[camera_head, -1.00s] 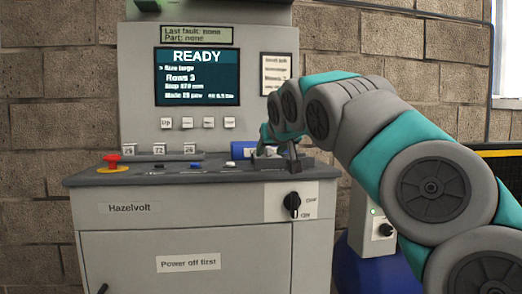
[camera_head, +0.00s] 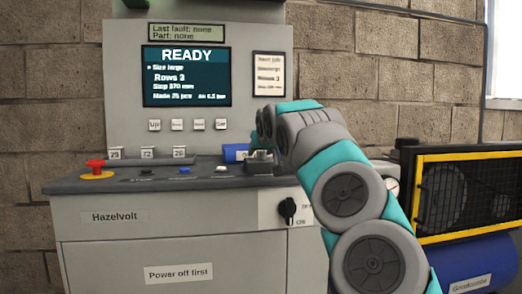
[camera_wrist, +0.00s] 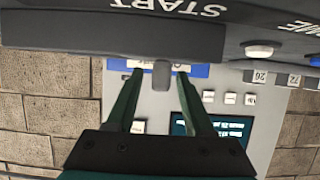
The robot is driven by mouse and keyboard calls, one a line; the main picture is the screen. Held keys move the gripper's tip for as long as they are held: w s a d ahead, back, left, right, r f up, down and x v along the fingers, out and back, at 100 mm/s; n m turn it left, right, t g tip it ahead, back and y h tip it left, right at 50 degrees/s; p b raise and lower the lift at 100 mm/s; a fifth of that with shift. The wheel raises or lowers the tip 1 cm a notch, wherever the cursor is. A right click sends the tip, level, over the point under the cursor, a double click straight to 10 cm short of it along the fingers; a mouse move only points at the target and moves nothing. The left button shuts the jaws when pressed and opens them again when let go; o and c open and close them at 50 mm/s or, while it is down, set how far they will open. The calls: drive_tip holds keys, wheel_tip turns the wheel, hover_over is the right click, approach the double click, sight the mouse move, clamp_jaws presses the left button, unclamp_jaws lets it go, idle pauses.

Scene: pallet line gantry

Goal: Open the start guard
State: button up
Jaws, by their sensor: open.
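The start guard (camera_wrist: 140,38) is a dark grey cover with a small lighter tab (camera_wrist: 161,75), beside the word START on the console, in the upside-down wrist view. My gripper (camera_wrist: 159,78) is open, with one finger on each side of the tab. I cannot tell whether the fingers touch it. The guard appears down. In the head view my gripper (camera_head: 260,157) is at the right end of the console top, over the dark guard (camera_head: 258,170), which it partly hides.
The console top (camera_head: 120,184) carries a red emergency stop (camera_head: 96,166) and several buttons. The screen (camera_head: 187,76) above reads READY. A black selector knob (camera_head: 288,210) is on the front. A yellow-framed mesh guard (camera_head: 468,193) stands at the right.

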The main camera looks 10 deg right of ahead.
clamp_jaws()
idle(0.4)
idle(1.0)
